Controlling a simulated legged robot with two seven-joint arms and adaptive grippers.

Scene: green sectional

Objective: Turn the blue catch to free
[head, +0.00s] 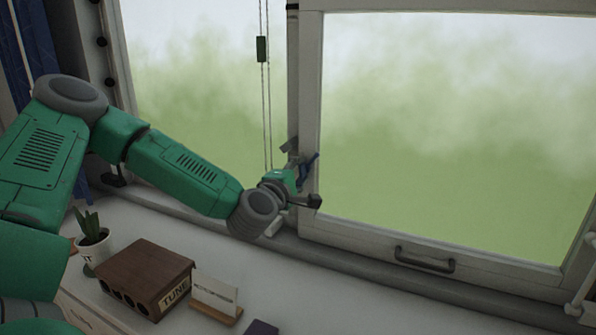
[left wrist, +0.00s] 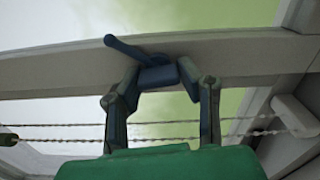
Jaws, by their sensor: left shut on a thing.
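The blue catch (head: 309,164) is on the window's upright frame post in the head view. In the left wrist view the catch (left wrist: 155,77) shows a block-like body, with a lever (left wrist: 128,47) that slants away toward the upper left. My left gripper (head: 300,172) is at the post, at the catch. In the left wrist view its two fingers (left wrist: 160,82) stand on either side of the catch body, shut on it. In the head view the gripper partly hides the catch. My right gripper is in neither view.
A cord with a dark green toggle (head: 261,49) hangs close behind the gripper. A dark handle (head: 424,260) is on the lower window rail. On the sill stand a potted plant (head: 92,238), a brown "TUNE" box (head: 146,277) and a card on a wooden stand (head: 215,297).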

